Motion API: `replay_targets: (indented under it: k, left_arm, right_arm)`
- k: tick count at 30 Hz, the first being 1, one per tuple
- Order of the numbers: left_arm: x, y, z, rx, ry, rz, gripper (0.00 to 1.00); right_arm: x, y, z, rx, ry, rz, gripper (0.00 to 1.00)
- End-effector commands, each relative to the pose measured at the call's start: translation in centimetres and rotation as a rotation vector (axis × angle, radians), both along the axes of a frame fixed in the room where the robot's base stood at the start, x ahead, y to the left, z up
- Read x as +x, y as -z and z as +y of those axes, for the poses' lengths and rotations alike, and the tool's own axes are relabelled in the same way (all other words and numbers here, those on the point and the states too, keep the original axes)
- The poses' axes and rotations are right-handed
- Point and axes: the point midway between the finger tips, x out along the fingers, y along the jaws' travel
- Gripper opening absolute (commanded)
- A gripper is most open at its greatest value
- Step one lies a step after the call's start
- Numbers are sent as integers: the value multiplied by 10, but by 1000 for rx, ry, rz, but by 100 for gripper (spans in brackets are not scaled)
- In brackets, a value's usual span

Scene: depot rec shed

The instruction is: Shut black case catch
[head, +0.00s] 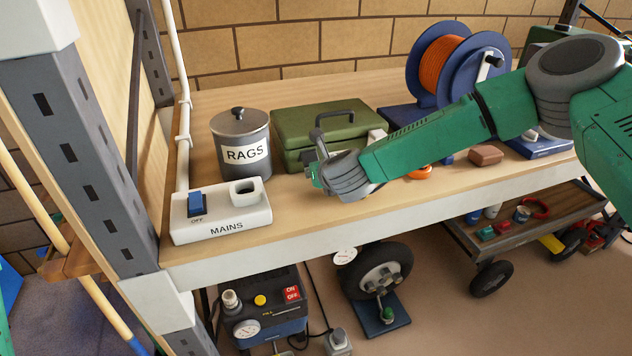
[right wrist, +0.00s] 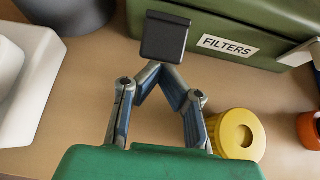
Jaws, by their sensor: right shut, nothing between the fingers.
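The green case (head: 318,122) stands on the bench with its lid down and a dark handle on top. In the right wrist view the case (right wrist: 225,22) bears a FILTERS label. A black catch plate (right wrist: 165,36) stands out at its front; it also shows in the head view (head: 318,138). My right gripper (head: 318,172) is at the front of the case. In the right wrist view the gripper's fingers (right wrist: 158,68) come together, empty, right at the catch's lower edge. I cannot tell whether they touch it. My left gripper is not in view.
The RAGS can (head: 241,140) and MAINS switch box (head: 222,212) stand left of the case. A yellow cylinder (right wrist: 236,135) stands close to my right fingers, with an orange object (right wrist: 309,130) beyond. An orange cable reel (head: 440,65) stands behind my right arm.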

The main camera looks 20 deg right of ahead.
Motion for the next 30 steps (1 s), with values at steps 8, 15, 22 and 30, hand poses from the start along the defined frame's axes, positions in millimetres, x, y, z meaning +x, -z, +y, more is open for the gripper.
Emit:
replay_targets:
  k: [8,15,22,30]
  left_arm:
    - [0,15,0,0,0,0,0]
    - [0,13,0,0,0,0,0]
    - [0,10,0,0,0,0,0]
    - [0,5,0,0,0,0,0]
  right_arm:
    - [8,-19,1,0,1,-3,0]
    - [9,-22,0,0,0,-1,0]
    - [9,-28,0,0,1,-2,0]
    - [9,-38,0,0,1,-1,0]
